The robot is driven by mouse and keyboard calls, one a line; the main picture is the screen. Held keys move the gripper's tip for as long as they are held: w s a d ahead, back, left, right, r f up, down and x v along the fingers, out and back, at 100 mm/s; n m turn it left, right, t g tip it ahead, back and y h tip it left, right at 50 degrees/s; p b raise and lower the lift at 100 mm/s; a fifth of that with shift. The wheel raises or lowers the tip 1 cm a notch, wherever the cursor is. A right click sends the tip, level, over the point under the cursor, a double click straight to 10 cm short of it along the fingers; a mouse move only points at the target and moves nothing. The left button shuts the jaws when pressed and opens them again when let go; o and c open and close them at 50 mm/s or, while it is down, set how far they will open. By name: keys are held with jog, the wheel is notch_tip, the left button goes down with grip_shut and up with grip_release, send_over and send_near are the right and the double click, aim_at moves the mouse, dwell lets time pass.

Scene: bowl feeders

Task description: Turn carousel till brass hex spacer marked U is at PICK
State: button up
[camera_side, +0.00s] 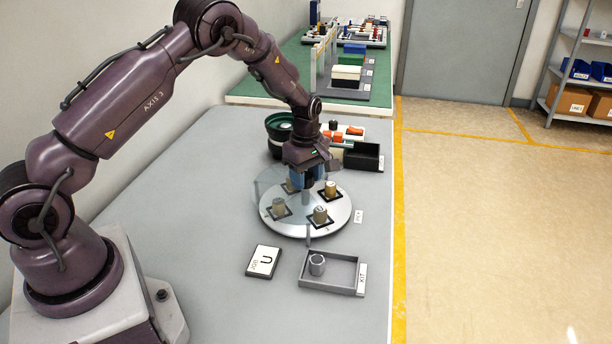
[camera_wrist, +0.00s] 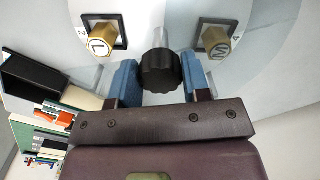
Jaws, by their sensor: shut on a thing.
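The carousel (camera_side: 300,230) is a pale round disc carrying several brass spacers on dark square seats. The PICK label (camera_side: 358,216) lies on the table right of the disc. In the wrist view, the left spacer (camera_wrist: 99,45) seems marked L by number 2, and the right one (camera_wrist: 216,45) M or W by 4. I read no U on a spacer. My gripper (camera_wrist: 160,77) has its blue fingers shut on the black knob (camera_wrist: 158,70).
A clear guard (camera_side: 268,186) stands around the back left of the carousel. A job card (camera_side: 264,261) showing U lies in front. A black bin (camera_side: 362,157) and a green bowl (camera_side: 279,127) stand behind.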

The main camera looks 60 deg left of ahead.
jog(key=shift+r+n, duration=0.1)
jog(key=shift+n, duration=2.3)
jog(key=shift+w+n, duration=0.1)
jog(key=shift+n, duration=2.6)
jog(key=o, duration=1.3)
notch_tip(320, 180, up, 13)
jog(key=shift+f, duration=0.1)
